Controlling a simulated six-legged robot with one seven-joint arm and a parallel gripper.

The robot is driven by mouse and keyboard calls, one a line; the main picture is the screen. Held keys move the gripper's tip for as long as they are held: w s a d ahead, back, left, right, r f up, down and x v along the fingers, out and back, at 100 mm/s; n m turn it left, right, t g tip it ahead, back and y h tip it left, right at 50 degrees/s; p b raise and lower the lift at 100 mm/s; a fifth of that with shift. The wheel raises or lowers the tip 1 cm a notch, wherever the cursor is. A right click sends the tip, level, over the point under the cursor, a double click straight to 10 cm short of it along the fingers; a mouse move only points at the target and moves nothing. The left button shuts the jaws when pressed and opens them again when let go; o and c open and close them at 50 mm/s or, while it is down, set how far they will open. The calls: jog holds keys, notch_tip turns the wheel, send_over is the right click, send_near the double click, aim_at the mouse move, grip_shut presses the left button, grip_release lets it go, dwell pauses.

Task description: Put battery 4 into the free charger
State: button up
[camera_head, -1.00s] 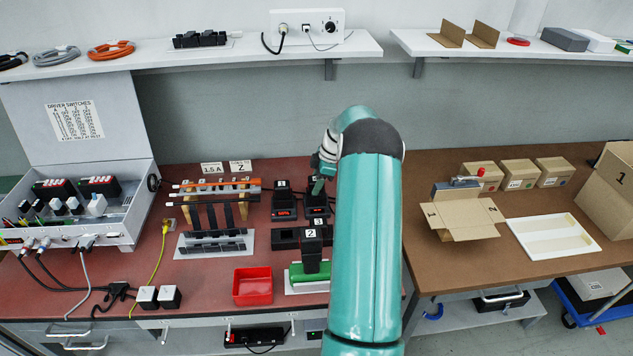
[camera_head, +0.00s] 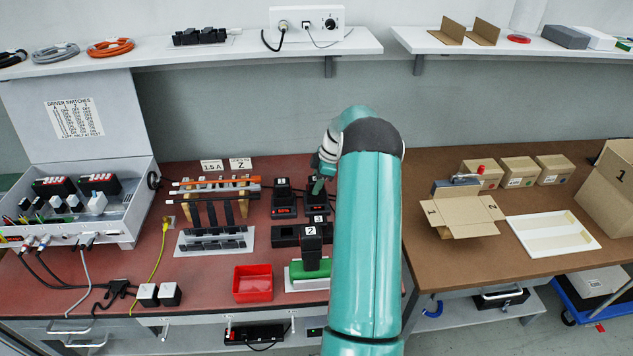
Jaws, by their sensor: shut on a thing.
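My gripper (camera_head: 318,187) is at the back right charger (camera_head: 317,209), largely hidden behind my own teal arm. It is shut on a dark block, which I take to be battery 4; its number cannot be read. The block is at the charger, but I cannot tell whether it is fully seated. The back left charger (camera_head: 284,212) has a red display and holds a dark battery (camera_head: 282,187).
A red bin (camera_head: 253,285) sits left of the green block (camera_head: 308,271). A rack of drivers (camera_head: 215,212) stands left of the chargers. A black case (camera_head: 286,236) lies just in front of them. My arm covers the bench's right edge.

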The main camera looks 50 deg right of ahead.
jog(key=shift+f, duration=0.1)
jog(key=o, duration=1.2)
jog(key=shift+v, duration=2.7)
